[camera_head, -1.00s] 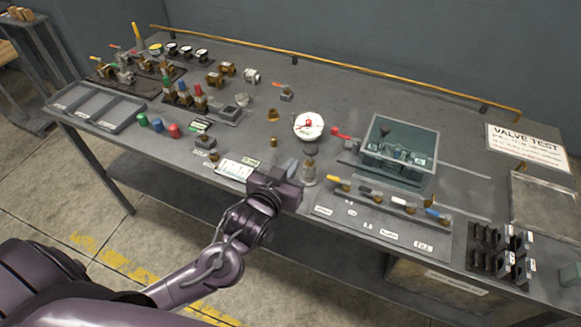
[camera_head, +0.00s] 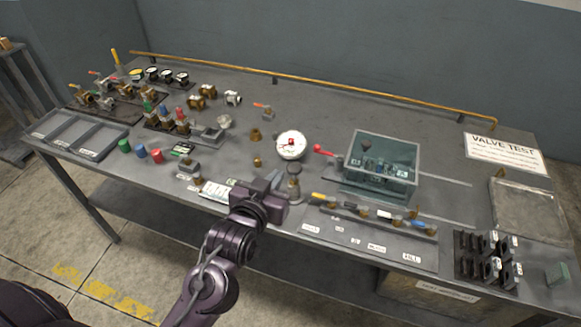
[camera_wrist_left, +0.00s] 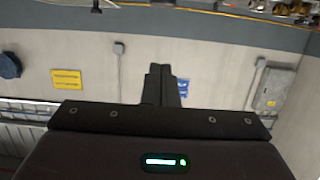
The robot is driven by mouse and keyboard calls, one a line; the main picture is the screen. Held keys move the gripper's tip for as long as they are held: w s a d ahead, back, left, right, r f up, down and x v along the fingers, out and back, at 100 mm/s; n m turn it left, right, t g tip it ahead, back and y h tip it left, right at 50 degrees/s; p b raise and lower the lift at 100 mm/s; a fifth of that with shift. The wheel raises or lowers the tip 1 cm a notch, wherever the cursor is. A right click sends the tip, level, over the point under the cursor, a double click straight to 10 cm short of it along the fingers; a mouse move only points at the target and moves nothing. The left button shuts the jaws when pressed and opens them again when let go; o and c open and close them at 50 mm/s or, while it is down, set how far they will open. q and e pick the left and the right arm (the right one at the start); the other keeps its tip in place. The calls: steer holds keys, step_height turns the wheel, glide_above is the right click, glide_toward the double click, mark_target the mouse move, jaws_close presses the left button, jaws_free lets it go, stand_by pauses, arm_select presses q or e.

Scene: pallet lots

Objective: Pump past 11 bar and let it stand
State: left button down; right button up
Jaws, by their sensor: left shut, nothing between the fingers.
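A round white gauge (camera_head: 291,145) with a red mark at its centre faces up on the bench; its reading is too small to tell. A short upright metal post with a dark top (camera_head: 294,183) stands in front of it, perhaps the pump. A red-handled lever (camera_head: 322,150) lies right of the gauge, beside a clear-walled box (camera_head: 381,163) with fittings inside. My left gripper (camera_head: 276,180) is shut and empty, just left of the post; I cannot tell whether they touch. Its closed fingers also show in the left wrist view (camera_wrist_left: 164,85). My right gripper is out of view.
Coloured-handled valves (camera_head: 370,212) line the front right edge. A black rack (camera_head: 487,258) stands right of them. Red, blue and green caps (camera_head: 141,151) and a divided tray (camera_head: 78,135) are at left. A brass rail (camera_head: 310,84) runs along the back. The back middle is fairly clear.

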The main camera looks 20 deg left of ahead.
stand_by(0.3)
arm_select(q)
steer(key=p, duration=0.3)
glide_above(291, 169)
steer(key=v, duration=0.2)
step_height(291, 169, down, 2)
steer(key=shift+d+f+p, duration=0.1)
steer(key=shift+f+p, duration=0.3)
steer(key=shift+f, duration=0.8)
steer(key=shift+d+f+p, duration=0.15)
steer(key=shift+f+p, duration=0.2)
steer(key=shift+f, duration=0.8)
steer(key=shift+w, duration=0.1)
steer(key=shift+f, duration=0.1)
step_height(291, 169, down, 4)
steer(key=shift+r+b, duration=0.25)
steer(key=shift+b, duration=0.8)
steer(key=shift+r, duration=0.1)
